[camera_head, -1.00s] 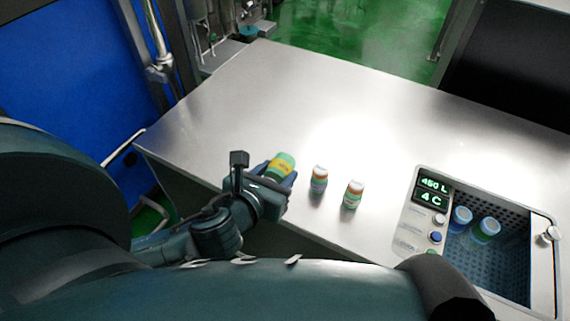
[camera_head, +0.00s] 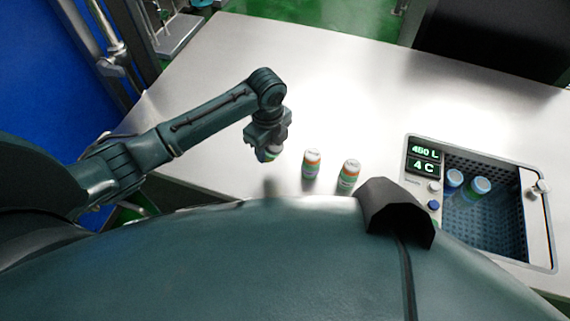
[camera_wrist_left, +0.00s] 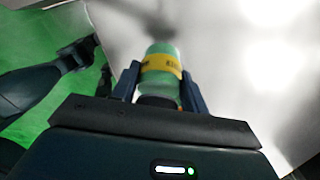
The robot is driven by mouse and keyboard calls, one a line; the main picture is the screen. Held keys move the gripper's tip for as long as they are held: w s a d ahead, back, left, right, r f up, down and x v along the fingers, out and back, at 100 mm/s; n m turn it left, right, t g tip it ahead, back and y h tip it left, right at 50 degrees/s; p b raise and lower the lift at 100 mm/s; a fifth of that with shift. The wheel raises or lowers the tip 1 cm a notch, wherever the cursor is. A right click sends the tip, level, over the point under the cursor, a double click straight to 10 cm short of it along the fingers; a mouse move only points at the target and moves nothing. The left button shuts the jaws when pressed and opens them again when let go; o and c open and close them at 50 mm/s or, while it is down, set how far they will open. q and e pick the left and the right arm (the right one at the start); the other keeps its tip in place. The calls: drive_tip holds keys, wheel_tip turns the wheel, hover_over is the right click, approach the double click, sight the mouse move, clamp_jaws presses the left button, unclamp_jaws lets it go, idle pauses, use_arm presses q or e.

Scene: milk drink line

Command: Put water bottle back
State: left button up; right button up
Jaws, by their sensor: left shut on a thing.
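My left gripper (camera_head: 268,145) is shut on a pale green bottle with a yellow band. The bottle (camera_wrist_left: 161,68) shows between the two fingers in the left wrist view, its dark end toward the palm. In the head view the gripper hides most of it, and only its lower end (camera_head: 267,155) shows. It is over the front part of the steel table (camera_head: 240,75), left of two standing bottles. I cannot tell whether it touches the table. My right gripper is not clearly in view.
Two small bottles with orange bands, one (camera_head: 311,164) nearer the gripper and one (camera_head: 348,176) to its right, stand on the table. A sunken cooling basin (camera_head: 510,215) at the right holds two blue-topped bottles (camera_head: 453,181) (camera_head: 476,187). A display panel (camera_head: 423,158) adjoins it.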

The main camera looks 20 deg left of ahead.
use_arm(q)
wheel_tip(320, 180, up, 3)
drive_tip(key=w+d+n+h, duration=0.2)
drive_tip(key=w+n+h, duration=0.1)
drive_tip(key=n+h, duration=0.2)
drive_tip(key=f, duration=0.9)
drive_tip(key=shift+s+d+f, duration=0.15)
drive_tip(key=shift+s+d, duration=0.05)
drive_tip(key=shift+d, duration=0.15)
drive_tip(key=o, duration=1.1)
drive_tip(key=shift+o, duration=0.2)
